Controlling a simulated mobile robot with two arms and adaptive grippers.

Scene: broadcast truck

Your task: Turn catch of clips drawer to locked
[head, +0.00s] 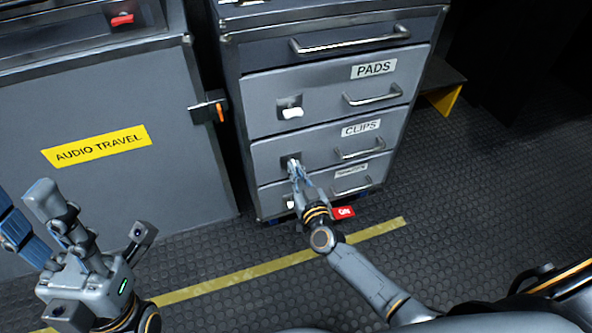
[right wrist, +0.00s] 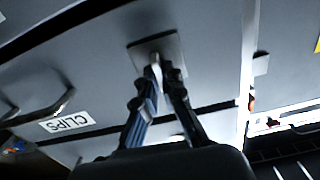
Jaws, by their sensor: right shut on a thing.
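The clips drawer (head: 320,146) is closed in the grey cabinet, below the pads drawer, with a CLIPS label and a bar handle. Its catch is mostly hidden behind my fingers in the head view. In the right wrist view the catch's plate (right wrist: 171,47) shows, with a pale knob between my fingertips. My right gripper (head: 293,165) is shut on this catch; its fingertips also show in the right wrist view (right wrist: 163,72). I cannot tell the catch's turn angle. My left gripper (head: 45,215) is at the lower left, away from the cabinet, with its fingers apart and nothing between them.
The pads drawer (head: 335,90) above has a white catch (head: 292,113). A lower drawer (head: 322,187) sits below. A red tag (head: 343,212) shows at the cabinet's foot. The AUDIO TRAVEL case (head: 110,180) stands at left. The floor to the right is clear.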

